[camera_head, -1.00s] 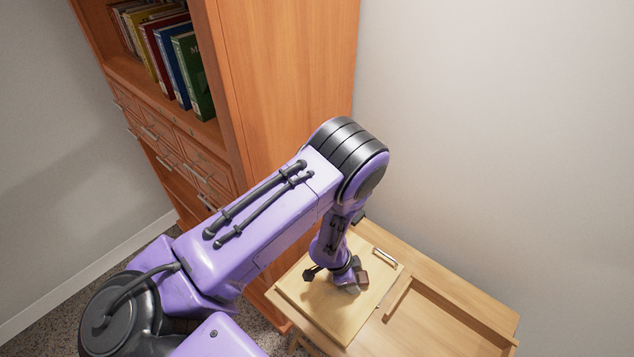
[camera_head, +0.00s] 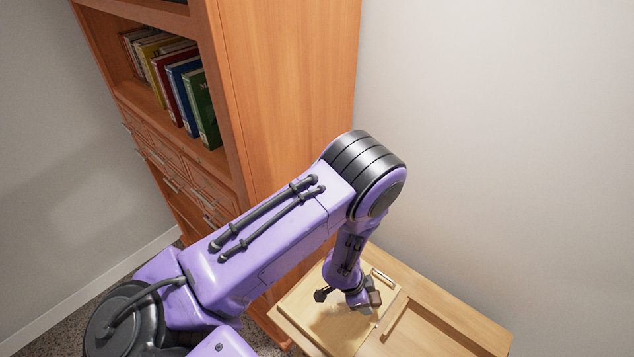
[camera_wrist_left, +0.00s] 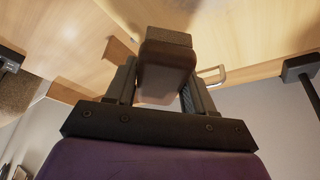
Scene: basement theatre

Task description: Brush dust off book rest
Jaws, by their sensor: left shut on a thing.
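The book rest (camera_head: 310,303) is a light wooden board with a slim metal bar (camera_head: 383,277) near its far edge. It lies on the wooden desk at the lower middle of the head view. My left gripper (camera_head: 358,292) is over the board, shut on a small brush. The brush (camera_wrist_left: 165,65) shows in the left wrist view as a brown block between the fingers, with a grey textured end (camera_wrist_left: 168,38) facing away. I cannot tell whether the brush touches the board. I see no clear dust. My right gripper is not in view.
The desk (camera_head: 445,325) extends to the right with a raised wooden strip (camera_head: 396,318). A tall orange-brown bookcase (camera_head: 285,100) with books (camera_head: 203,105) stands at the left, close to my left arm. A bare wall (camera_head: 500,130) is behind the desk.

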